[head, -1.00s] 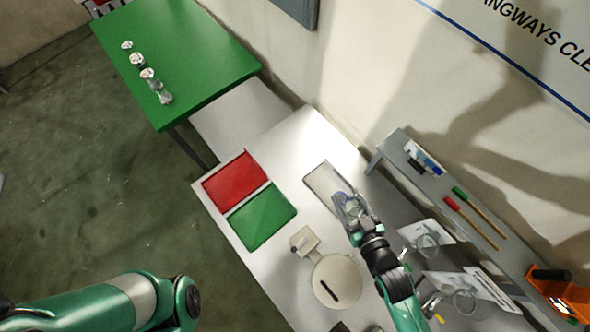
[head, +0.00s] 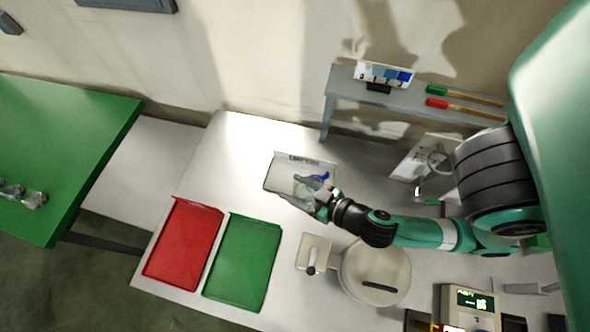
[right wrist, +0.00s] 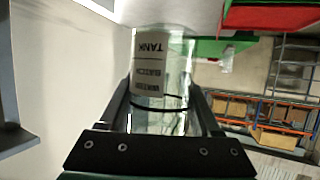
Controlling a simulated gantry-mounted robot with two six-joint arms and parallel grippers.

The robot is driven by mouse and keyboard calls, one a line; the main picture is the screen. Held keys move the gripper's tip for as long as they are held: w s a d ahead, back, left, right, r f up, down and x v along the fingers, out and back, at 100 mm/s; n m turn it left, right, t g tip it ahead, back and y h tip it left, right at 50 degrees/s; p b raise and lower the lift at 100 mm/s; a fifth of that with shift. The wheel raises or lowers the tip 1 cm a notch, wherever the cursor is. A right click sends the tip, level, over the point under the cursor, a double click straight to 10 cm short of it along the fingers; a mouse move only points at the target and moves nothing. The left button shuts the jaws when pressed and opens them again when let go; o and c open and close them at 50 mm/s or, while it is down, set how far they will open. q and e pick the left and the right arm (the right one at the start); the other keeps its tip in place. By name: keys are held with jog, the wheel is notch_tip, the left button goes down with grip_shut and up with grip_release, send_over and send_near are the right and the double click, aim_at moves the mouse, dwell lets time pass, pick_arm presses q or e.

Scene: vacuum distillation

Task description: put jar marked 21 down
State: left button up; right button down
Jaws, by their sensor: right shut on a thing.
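My right gripper (head: 316,193) is shut on a clear glass jar (head: 303,190). In the right wrist view the jar (right wrist: 175,70) lies between the two fingers (right wrist: 165,108), with a white label with black print (right wrist: 150,66) and a dark band around it. I can read "TANK" on the label, but no 21. In the head view the jar overlaps a pale rectangular plate (head: 276,172) with print along its back edge. I cannot tell whether the jar touches the plate. A small blue patch shows beside the jar. My left gripper is out of view.
A red tray (head: 183,245) and a green tray (head: 243,262) lie left of the jar. A round pale device (head: 375,275) stands in front. A grey shelf (head: 340,100) with pens stands behind. A green table (head: 60,150) with small glass jars (head: 35,200) is at the left.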

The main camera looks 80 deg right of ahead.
jog(key=shift+s+d+f, duration=0.25)
jog(key=shift+s+f, duration=0.05)
jog(key=shift+f, duration=0.2)
jog(key=shift+w+d, duration=0.1)
jog(key=shift+w, duration=0.05)
jog(key=shift+w+d, duration=0.2)
send_over(272, 179)
jog(key=s, duration=0.1)
jog(key=f, duration=0.8)
jog(key=shift+a+f+p, duration=0.2)
jog(key=shift+f+p, duration=0.1)
jog(key=shift+f, duration=0.1)
jog(key=shift+w+d+f, duration=0.15)
jog(key=shift+w+f, duration=0.1)
jog(key=shift+w, duration=0.05)
jog(key=f, duration=0.1)
jog(key=f+b, duration=0.1)
jog(key=f, duration=0.1)
jog(key=shift+w+d, duration=0.2)
jog(key=shift+f+b, duration=0.35)
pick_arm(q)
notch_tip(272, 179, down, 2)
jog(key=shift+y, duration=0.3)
